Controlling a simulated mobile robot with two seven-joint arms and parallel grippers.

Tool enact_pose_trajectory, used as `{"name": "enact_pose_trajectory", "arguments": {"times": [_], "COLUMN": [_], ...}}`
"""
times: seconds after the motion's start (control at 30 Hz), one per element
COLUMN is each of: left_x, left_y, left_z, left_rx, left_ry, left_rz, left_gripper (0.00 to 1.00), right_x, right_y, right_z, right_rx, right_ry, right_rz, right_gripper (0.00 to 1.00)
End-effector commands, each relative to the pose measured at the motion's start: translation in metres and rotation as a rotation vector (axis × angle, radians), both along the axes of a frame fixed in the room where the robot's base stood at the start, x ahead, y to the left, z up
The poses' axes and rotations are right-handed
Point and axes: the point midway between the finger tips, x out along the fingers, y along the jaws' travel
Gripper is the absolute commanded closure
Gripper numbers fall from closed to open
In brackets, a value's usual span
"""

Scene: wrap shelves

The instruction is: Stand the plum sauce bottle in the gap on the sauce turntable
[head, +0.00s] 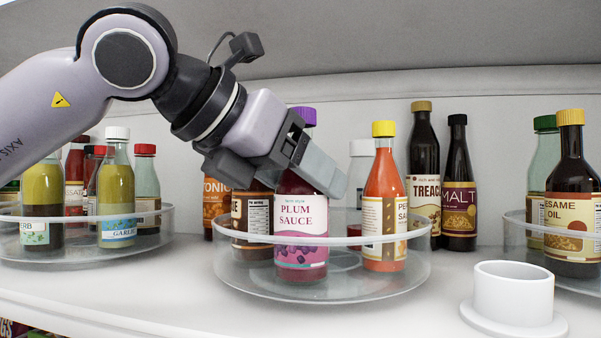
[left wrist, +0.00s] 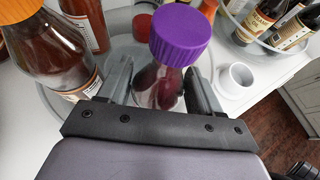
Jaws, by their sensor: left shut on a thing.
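The plum sauce bottle (head: 301,225) has a purple cap and a pink label and stands upright at the front of the middle clear turntable (head: 330,290). My left gripper (head: 306,165) is shut on its upper part, one finger on each side. In the left wrist view the purple cap (left wrist: 181,34) shows between the two fingers (left wrist: 160,88). The bottle's lower part is behind the turntable's clear rim. I cannot tell whether its base touches the turntable floor. My right gripper is not in view.
An orange-red sauce bottle with a yellow cap (head: 384,200) stands right of the plum sauce on the same turntable. A brown-labelled bottle (head: 250,222) stands to its left. Turntables with bottles stand at left (head: 85,255) and right (head: 513,232). A white cup-like holder (head: 513,295) stands front right.

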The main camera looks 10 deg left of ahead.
Motion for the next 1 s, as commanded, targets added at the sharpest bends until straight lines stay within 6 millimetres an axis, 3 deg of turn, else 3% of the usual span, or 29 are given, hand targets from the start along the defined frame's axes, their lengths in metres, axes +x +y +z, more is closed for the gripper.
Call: {"name": "enact_pose_trajectory", "arguments": {"times": [0.17,0.2,0.23,0.27,0.67,1.0], "left_x": [0.0,0.0,0.0,0.0,0.0,-0.052], "left_y": [0.0,0.0,0.0,0.0,0.0,0.034], "left_z": [-0.004,-0.003,-0.003,-0.003,0.003,0.035], "left_rx": [-0.003,-0.001,-0.001,-0.001,-0.001,-0.004], "left_ry": [-0.004,-0.001,-0.001,-0.001,-0.001,-0.006], "left_rz": [-0.001,-0.001,-0.001,-0.001,0.0,0.0], "left_gripper": [0.82,0.22,0.13,0.1,0.1,0.1], "right_x": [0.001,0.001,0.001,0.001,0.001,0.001], "right_y": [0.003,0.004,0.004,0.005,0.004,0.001], "right_z": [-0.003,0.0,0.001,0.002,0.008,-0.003], "right_rx": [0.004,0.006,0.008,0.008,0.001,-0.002], "right_ry": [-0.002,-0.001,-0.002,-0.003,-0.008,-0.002], "right_rz": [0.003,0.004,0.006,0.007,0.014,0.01], "right_gripper": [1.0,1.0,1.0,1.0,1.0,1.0]}}
